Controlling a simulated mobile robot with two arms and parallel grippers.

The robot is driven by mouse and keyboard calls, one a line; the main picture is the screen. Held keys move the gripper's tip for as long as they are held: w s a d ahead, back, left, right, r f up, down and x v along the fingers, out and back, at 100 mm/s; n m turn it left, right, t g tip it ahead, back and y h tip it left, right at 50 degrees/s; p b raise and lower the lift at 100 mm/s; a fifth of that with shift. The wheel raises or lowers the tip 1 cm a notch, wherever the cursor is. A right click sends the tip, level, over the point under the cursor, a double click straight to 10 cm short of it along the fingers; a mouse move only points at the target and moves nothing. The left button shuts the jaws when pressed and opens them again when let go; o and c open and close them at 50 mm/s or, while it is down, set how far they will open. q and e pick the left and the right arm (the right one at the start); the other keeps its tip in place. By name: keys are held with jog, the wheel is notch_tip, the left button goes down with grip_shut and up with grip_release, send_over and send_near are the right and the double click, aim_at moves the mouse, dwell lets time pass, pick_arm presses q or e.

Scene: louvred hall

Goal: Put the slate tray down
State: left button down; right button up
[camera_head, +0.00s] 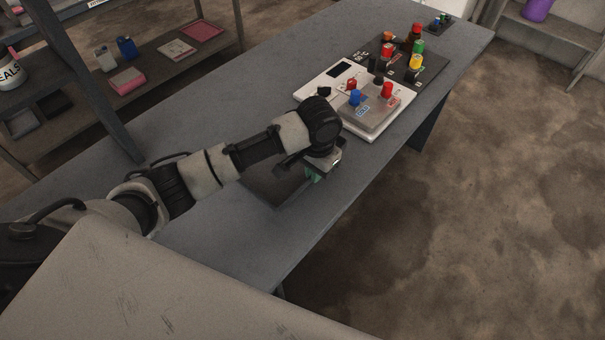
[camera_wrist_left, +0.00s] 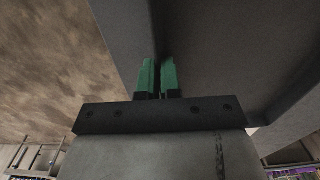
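The slate tray (camera_head: 268,188), a dark flat piece, shows partly beneath my left wrist in the head view, over the grey table. My left gripper (camera_head: 315,174) points down at its right side, with green fingertips mostly hidden by the wrist. In the left wrist view the two green fingers (camera_wrist_left: 159,75) stand close together on either side of the dark tray edge (camera_wrist_left: 125,35), gripping it. I cannot tell whether the tray touches the tabletop. My right gripper is not in view.
The grey table (camera_head: 215,95) runs toward the back right. Beyond my gripper stands a white board (camera_head: 312,92) with a grey plate and red and blue-capped pieces, then a dark mat (camera_head: 425,72) with several bottles. The table is clear at left and in front. A shelf (camera_head: 75,130) stands left.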

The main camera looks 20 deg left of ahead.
pick_arm(q)
jog(key=a+f, duration=0.1)
jog(key=a, duration=0.1)
jog(key=shift+w+a+f, duration=0.35)
jog(key=shift+w+a, duration=0.05)
jog(key=shift+f+p, duration=0.6)
jog(key=shift+f, duration=1.4)
jog(key=shift+f, duration=0.1)
jog(key=c, duration=1.3)
grip_release()
jog(key=shift+c, duration=0.2)
notch_tip(320, 180, up, 12)
jog(key=shift+r+b, duration=0.15)
jog(key=shift+b, duration=0.45)
jog(key=shift+d, duration=0.1)
